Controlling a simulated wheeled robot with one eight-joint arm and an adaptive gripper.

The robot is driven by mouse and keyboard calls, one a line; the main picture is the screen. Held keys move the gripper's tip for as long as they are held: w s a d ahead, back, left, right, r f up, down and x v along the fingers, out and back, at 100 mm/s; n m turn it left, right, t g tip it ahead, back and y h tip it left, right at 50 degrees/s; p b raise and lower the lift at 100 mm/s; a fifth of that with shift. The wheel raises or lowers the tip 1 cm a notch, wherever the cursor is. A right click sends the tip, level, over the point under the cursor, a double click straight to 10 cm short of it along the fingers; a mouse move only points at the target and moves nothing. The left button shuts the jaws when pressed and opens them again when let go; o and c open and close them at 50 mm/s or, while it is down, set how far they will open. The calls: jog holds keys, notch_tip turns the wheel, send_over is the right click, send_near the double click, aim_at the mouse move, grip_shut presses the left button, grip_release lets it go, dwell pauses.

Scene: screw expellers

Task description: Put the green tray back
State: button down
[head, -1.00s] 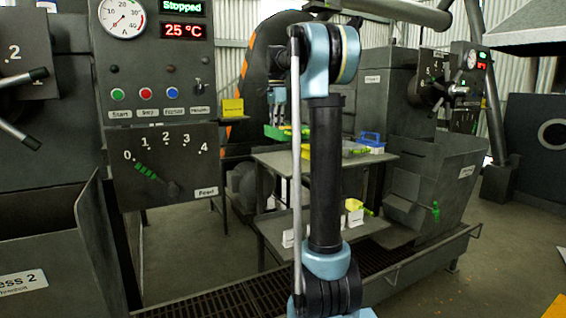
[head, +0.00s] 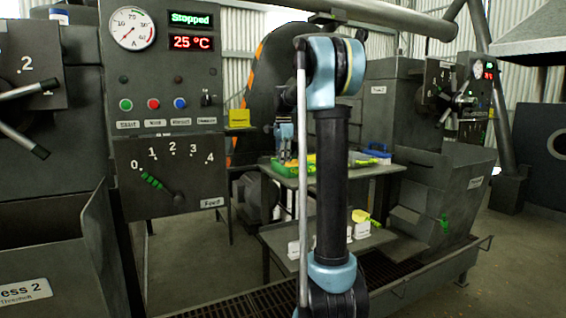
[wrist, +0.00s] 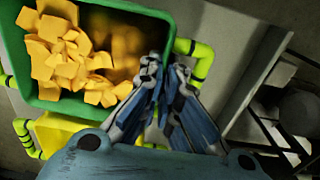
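The green tray (wrist: 125,104) holds orange-yellow chunks and fills the upper left of the wrist view. A yellow-green handle with black bands (wrist: 203,62) shows at its right side. My gripper (wrist: 166,82) has its fingers close together over the handle side; they hide part of the handle, so the contact itself is covered. In the head view my gripper (head: 285,150) points down at the green tray (head: 284,169), at the left end of the stand's upper shelf (head: 345,172). The tray is at or just above the shelf; I cannot tell which.
A yellow container (wrist: 62,132) lies beside the green tray in the wrist view. A blue object (head: 378,152) stands at the shelf's right end. White cards and a yellow scoop (head: 362,217) are on the lower shelf. Presses flank the stand.

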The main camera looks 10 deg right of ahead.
jog(key=c, duration=1.8)
grip_release()
notch_tip(320, 180, up, 12)
jog(key=shift+w, duration=0.1)
